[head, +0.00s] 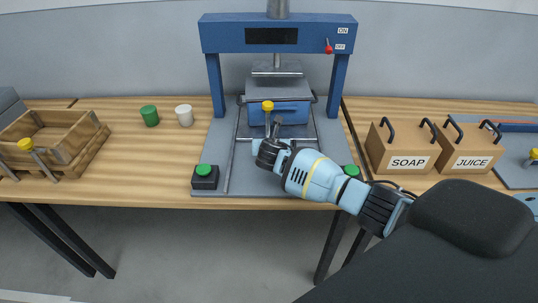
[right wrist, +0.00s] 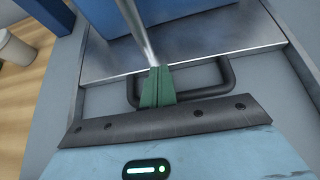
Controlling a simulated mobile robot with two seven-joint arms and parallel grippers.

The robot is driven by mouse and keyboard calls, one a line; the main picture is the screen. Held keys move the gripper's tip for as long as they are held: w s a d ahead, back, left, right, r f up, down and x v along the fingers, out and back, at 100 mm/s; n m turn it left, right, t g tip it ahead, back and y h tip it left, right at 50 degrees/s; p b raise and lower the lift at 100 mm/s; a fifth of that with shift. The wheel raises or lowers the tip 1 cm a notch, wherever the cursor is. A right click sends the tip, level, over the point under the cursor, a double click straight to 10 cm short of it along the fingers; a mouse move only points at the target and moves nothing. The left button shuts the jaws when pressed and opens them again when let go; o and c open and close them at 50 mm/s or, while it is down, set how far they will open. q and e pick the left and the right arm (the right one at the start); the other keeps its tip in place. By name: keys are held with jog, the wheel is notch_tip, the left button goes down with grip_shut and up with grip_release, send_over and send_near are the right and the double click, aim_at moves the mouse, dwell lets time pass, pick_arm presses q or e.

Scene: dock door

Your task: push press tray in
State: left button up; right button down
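The metal press tray (right wrist: 235,52) lies between the rails of the blue press, with a blue block (head: 290,113) above it. A dark loop handle (right wrist: 228,76) is at its front edge in the right wrist view. My right gripper (head: 274,139) is at the front of the tray, low between the rails. Its green fingers (right wrist: 157,84) are together and overlap the handle; whether they grip it, I cannot tell. A slanted metal rod (right wrist: 137,28) rises beyond the fingertips; a yellow knob (head: 267,105) shows above the gripper in the head view. My left gripper is not in view.
The press frame (head: 214,85) stands on a grey base with green buttons (head: 204,170) at its front. A wooden crate (head: 75,150) and green and white cups (head: 184,115) are at left. SOAP (head: 405,150) and JUICE (head: 470,150) boxes are at right. The left tabletop is partly clear.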

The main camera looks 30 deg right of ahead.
jog(key=shift+w+d+f+b, duration=0.1)
jog(key=shift+w+d+b, duration=0.15)
jog(key=shift+w, duration=0.3)
jog(key=shift+w+d+f+b, duration=0.1)
jog(key=shift+w+d, duration=0.25)
jog(key=shift+w, duration=0.15)
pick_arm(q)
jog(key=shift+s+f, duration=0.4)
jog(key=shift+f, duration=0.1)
pick_arm(e)
jog(key=shift+w+d+r, duration=0.1)
jog(key=shift+r, duration=0.25)
